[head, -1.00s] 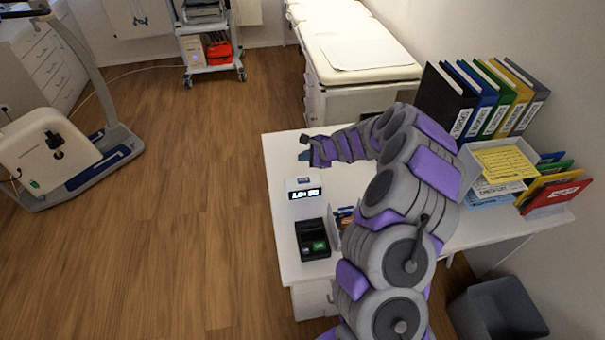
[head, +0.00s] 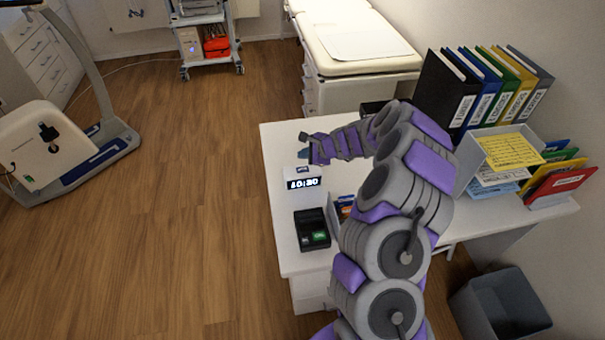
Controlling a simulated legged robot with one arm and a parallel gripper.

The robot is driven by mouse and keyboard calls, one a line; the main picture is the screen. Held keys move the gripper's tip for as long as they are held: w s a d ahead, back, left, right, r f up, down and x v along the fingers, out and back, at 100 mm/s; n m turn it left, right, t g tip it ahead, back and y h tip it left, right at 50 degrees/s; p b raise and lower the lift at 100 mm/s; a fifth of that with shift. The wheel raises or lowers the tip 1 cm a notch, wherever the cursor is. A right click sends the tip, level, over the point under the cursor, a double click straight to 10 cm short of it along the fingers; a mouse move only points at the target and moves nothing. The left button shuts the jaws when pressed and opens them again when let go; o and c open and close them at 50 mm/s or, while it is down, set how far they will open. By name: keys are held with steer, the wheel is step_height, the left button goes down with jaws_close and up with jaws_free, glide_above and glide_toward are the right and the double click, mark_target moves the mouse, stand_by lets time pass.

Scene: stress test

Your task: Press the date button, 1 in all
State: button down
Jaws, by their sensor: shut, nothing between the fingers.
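A small white clock (head: 303,183) with a dark display reading about 10:30 stands near the left edge of the white desk. A small dark patch shows on its top; whether this is the date button I cannot tell at this size. My gripper (head: 303,147) is shut and empty. It appears above the desk, just behind the clock in the picture and apart from it. My arm reaches in from the lower right and hides part of the desk.
A black device with a green patch (head: 312,230) sits in front of the clock on the white desk (head: 285,258). Binders (head: 487,90) and paper trays (head: 497,165) stand at the right. A grey bin (head: 497,305) is on the floor.

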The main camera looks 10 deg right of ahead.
mark_target(304, 171)
steer(key=shift+f+b, duration=1.1)
steer(key=shift+f, duration=0.95)
stand_by(0.4)
steer(key=shift+f, duration=0.35)
steer(key=shift+f+b, duration=0.35)
steer(key=shift+b, duration=0.1)
stand_by(0.4)
steer(key=shift+r, duration=0.15)
steer(key=shift+r+p, duration=0.65)
steer(key=shift+r, duration=0.1)
step_height(304, 171, up, 5)
steer(key=p, duration=0.4)
